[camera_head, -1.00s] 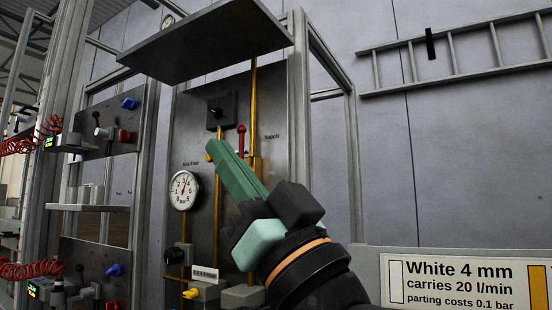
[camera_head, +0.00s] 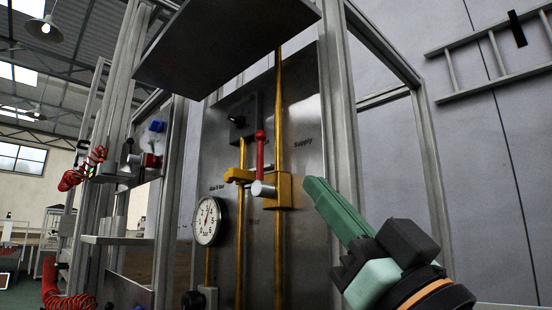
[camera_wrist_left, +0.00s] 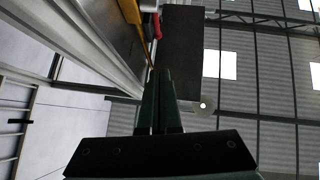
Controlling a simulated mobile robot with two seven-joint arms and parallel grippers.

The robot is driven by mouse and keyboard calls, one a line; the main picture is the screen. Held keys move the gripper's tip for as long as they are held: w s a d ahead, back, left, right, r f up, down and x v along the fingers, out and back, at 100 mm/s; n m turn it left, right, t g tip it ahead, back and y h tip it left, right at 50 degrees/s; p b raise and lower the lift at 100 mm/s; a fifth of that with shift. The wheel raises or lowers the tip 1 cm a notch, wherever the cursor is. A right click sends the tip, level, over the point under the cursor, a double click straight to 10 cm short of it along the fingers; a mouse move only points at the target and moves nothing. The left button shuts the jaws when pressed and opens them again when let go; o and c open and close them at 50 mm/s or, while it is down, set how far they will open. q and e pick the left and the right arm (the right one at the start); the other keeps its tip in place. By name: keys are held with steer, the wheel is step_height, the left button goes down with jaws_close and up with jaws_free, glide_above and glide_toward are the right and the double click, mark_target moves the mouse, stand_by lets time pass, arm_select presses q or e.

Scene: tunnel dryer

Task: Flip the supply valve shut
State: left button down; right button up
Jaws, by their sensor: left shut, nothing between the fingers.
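The supply valve has a red lever (camera_head: 260,150) standing upright above a silver hub, on a yellow valve body (camera_head: 282,192) joined to a yellow pipe. The word "Supply" is printed on the panel to its right. My left gripper (camera_head: 311,184) has green fingers that are shut and empty. In the picture its tips are just right of the valve body, with a small gap; I cannot tell the depth between them. In the left wrist view the fingers (camera_wrist_left: 162,75) point up toward the red lever (camera_wrist_left: 150,6), which shows only partly at the top edge. My right gripper is in no view.
A dark shelf plate (camera_head: 228,40) juts out above the valve. A round pressure gauge (camera_head: 209,221) and a black knob (camera_head: 237,120) sit on the panel to the left.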

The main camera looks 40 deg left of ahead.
mark_target(261, 146)
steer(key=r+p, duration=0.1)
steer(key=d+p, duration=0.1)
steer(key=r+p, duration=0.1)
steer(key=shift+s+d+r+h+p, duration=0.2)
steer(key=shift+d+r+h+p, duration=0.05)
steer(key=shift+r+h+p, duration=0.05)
arm_select(q)
steer(key=x, duration=0.4)
steer(key=a+f+x, duration=0.1)
steer(key=x, duration=0.7)
steer(key=shift+w+a+f, duration=0.2)
steer(key=shift+w+a, duration=0.2)
steer(key=shift+a, duration=0.05)
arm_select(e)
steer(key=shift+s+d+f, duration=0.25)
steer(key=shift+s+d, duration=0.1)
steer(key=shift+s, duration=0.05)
arm_select(q)
steer(key=shift+w+a+p, duration=0.1)
steer(key=shift+a+p, duration=0.2)
steer(key=shift+a, duration=0.05)
steer(key=shift+a, duration=0.1)
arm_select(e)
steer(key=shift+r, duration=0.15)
